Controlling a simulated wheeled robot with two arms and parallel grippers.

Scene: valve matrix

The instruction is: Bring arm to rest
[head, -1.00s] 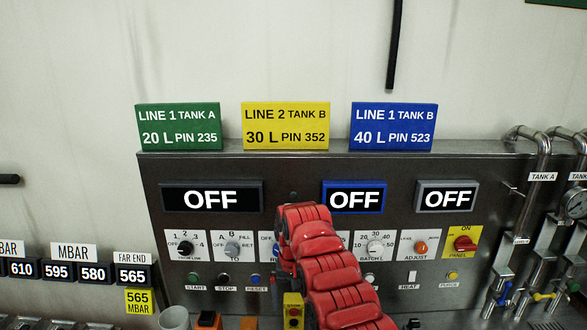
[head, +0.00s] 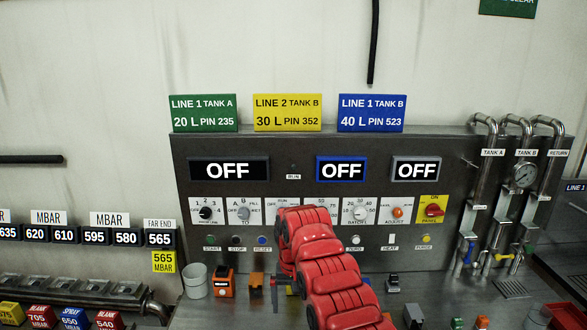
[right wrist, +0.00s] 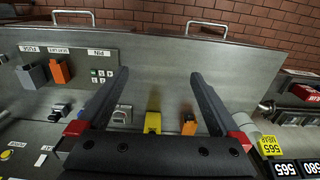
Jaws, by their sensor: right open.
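My right arm (head: 335,275), with red ribbed links, comes in from the bottom and bends in front of the control panel (head: 430,270). My right gripper (head: 288,288) is largely hidden behind the arm's front link in the head view, low in front of the panel. In the right wrist view the two dark fingers of the right gripper (right wrist: 160,75) are spread apart, with nothing between their tips. A steel surface with small devices lies beyond them. My left gripper is in neither view.
A grey cup (head: 196,281), an orange device (head: 224,283) and several small items stand on the counter. Pipes with a gauge (head: 524,175) rise at the right. Pressure displays (head: 97,237) line the left.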

